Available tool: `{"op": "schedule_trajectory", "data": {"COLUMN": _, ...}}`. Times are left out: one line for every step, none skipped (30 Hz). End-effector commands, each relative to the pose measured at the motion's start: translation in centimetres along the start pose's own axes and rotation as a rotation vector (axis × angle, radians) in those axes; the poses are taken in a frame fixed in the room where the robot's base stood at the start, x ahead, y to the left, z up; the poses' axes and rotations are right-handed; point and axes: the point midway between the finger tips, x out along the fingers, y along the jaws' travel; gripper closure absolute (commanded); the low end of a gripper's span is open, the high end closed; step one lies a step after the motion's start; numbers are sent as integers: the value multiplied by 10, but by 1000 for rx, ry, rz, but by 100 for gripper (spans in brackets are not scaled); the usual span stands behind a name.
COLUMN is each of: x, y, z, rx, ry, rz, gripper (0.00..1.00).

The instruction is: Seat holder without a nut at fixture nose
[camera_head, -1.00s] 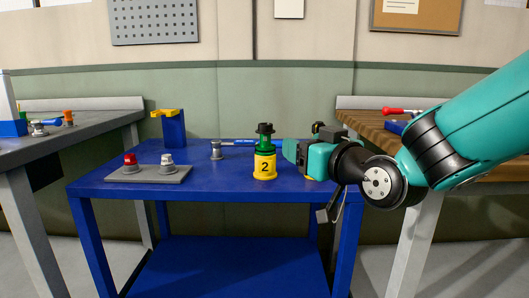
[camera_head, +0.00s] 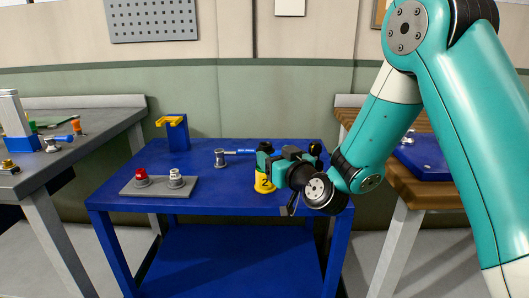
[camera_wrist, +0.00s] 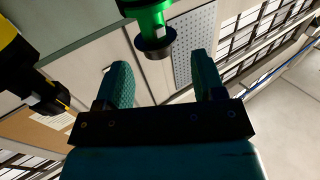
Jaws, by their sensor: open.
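A yellow stand marked 2 (camera_head: 263,182) is on the blue table. The green holder with a black flange, which stood in it earlier, is mostly covered by my gripper in the head view. In the wrist view a green holder (camera_wrist: 150,18) with a black flange shows just beyond the fingertips, near the line between them. My gripper (camera_wrist: 160,75) is open, with nothing between its fingers. In the head view my gripper (camera_head: 272,165) is level with the stand's top and overlaps it; contact cannot be told. A blue post with a yellow fork (camera_head: 170,121) stands at the back left; I cannot tell whether it is the fixture.
A grey plate (camera_head: 160,192) carries a red-topped piece (camera_head: 141,177) and a white-topped piece (camera_head: 176,178). A grey post (camera_head: 219,159) and a blue-handled tool (camera_head: 240,151) lie behind. A yellow-and-black thing (camera_wrist: 22,60) is close at left in the wrist view.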

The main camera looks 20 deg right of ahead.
Motion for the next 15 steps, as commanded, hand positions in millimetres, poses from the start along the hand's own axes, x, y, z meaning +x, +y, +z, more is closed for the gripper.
{"op": "schedule_trajectory", "data": {"x": 3, "y": 0, "z": -2, "rx": 0, "ry": -1, "rz": 0, "gripper": 37}}
{"op": "schedule_trajectory", "data": {"x": 5, "y": 0, "z": -2, "rx": 0, "ry": 0, "rz": 0, "gripper": 37}}
{"op": "schedule_trajectory", "data": {"x": 6, "y": 0, "z": -1, "rx": 0, "ry": 0, "rz": 0, "gripper": 37}}
{"op": "schedule_trajectory", "data": {"x": 7, "y": 0, "z": -1, "rx": 0, "ry": 0, "rz": 0, "gripper": 37}}
{"op": "schedule_trajectory", "data": {"x": 8, "y": 0, "z": -1, "rx": 0, "ry": 0, "rz": 0, "gripper": 37}}
{"op": "schedule_trajectory", "data": {"x": 11, "y": 1, "z": -2, "rx": 0, "ry": 0, "rz": 0, "gripper": 37}}
{"op": "schedule_trajectory", "data": {"x": 14, "y": 1, "z": -2, "rx": 0, "ry": 0, "rz": -1, "gripper": 37}}
{"op": "schedule_trajectory", "data": {"x": 18, "y": 2, "z": -3, "rx": 0, "ry": -1, "rz": -1, "gripper": 37}}
{"op": "schedule_trajectory", "data": {"x": 24, "y": 2, "z": -4, "rx": 0, "ry": -1, "rz": -1, "gripper": 37}}
{"op": "schedule_trajectory", "data": {"x": 28, "y": 3, "z": -5, "rx": 0, "ry": -1, "rz": -1, "gripper": 37}}
{"op": "schedule_trajectory", "data": {"x": 32, "y": 3, "z": -5, "rx": 0, "ry": -1, "rz": -1, "gripper": 37}}
{"op": "schedule_trajectory", "data": {"x": 38, "y": 4, "z": -5, "rx": 0, "ry": -1, "rz": -1, "gripper": 37}}
{"op": "schedule_trajectory", "data": {"x": 42, "y": 4, "z": -5, "rx": -1, "ry": -2, "rz": -2, "gripper": 37}}
{"op": "schedule_trajectory", "data": {"x": 45, "y": 4, "z": -5, "rx": -1, "ry": -1, "rz": -3, "gripper": 37}}
{"op": "schedule_trajectory", "data": {"x": 49, "y": 4, "z": -4, "rx": -1, "ry": -2, "rz": -2, "gripper": 37}}
